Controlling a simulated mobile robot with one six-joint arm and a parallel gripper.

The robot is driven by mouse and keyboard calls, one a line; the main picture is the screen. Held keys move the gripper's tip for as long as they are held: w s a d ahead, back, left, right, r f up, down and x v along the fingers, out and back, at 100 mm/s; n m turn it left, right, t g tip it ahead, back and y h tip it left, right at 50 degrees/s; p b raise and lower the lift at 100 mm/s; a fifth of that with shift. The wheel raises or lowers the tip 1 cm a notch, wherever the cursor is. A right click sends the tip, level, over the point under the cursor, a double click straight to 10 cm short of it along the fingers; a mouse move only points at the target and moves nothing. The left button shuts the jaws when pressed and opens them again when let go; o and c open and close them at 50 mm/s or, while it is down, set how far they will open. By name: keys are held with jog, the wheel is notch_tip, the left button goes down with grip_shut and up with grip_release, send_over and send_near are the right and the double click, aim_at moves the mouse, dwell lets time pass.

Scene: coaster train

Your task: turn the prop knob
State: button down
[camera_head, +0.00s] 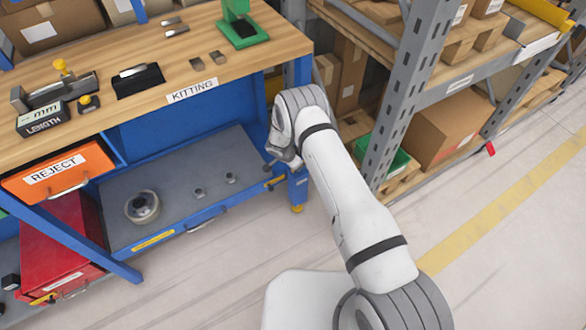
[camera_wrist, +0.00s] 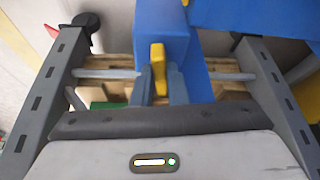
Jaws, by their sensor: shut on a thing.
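The yellow prop knob (camera_wrist: 158,56) shows in the wrist view as a narrow upright piece in front of a blue post. My gripper (camera_wrist: 158,78) is shut on it, one grey finger on each side. A small yellow piece (camera_head: 276,181) shows there. My wrist hides much of this area.
The wooden benchtop (camera_head: 130,110) is above and left of my gripper. A grey lower shelf (camera_head: 180,200) holds a round metal part (camera_head: 142,207). A grey rack upright (camera_head: 405,100) stands close on the right. The floor in front is clear.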

jog(key=shift+w+m+g+h+b, duration=0.15)
jog(key=shift+m+g+h+b, duration=0.25)
jog(key=shift+m+b, duration=0.9)
jog(key=shift+d+m, duration=0.1)
jog(key=shift+m, duration=0.2)
jog(key=c, duration=1.4)
grip_release()
jog(key=shift+c, duration=0.2)
jog(key=shift+r, duration=0.1)
jog(key=p+v, duration=0.1)
jog(key=v, duration=0.6)
jog(key=shift+a+r, duration=0.2)
jog(key=shift+r, duration=0.15)
